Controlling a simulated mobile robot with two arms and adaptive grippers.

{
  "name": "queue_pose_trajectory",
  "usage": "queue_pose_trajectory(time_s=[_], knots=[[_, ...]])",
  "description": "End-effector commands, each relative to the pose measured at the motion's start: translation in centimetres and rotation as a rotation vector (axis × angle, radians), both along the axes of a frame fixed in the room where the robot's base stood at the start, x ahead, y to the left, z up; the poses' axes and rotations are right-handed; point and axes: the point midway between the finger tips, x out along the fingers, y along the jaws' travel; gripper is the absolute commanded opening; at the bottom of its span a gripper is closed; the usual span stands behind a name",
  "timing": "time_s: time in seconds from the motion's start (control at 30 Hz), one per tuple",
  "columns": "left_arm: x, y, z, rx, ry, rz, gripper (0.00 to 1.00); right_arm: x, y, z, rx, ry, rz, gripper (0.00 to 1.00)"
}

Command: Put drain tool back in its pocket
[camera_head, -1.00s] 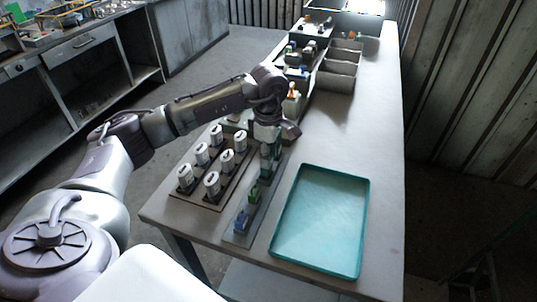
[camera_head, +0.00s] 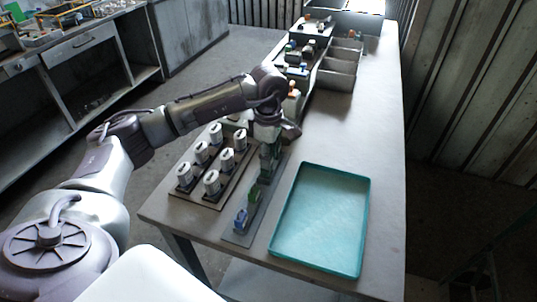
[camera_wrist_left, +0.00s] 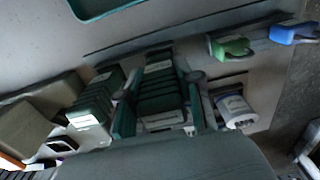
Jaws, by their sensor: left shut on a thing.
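My left gripper (camera_head: 268,148) is over the narrow grey holder strip (camera_head: 233,237), pointing down. In the left wrist view its fingers (camera_wrist_left: 160,108) are shut around a dark green ribbed tool (camera_wrist_left: 160,86) with a pale label, which I take to be the drain tool. Whether it is seated in a pocket or just above one is hidden. A similar green ribbed piece (camera_wrist_left: 98,100) is beside it on the left. A brighter green tool (camera_head: 254,193) and a blue tool (camera_head: 240,220) stand in the strip's near end. My right gripper is not in view.
A teal tray (camera_head: 366,215) lies empty to the right of the strip. A rack with several white-topped cylinders (camera_head: 212,183) is to the left. Grey bins (camera_head: 337,80) and other tools stand farther back.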

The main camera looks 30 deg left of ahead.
Motion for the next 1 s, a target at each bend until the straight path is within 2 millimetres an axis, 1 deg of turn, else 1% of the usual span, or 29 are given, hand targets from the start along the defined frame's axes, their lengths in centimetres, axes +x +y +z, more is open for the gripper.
queue_pose_trajectory(time_s=[0.97, 1.0], knots=[[0.0, 0.0, -2.0, 0.000, 0.000, 0.001, 0.03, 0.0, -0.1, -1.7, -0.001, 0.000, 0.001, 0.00], [0.0, 0.0, -2.0, 0.000, 0.000, 0.001, 0.36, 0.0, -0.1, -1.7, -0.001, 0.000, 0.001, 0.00]])
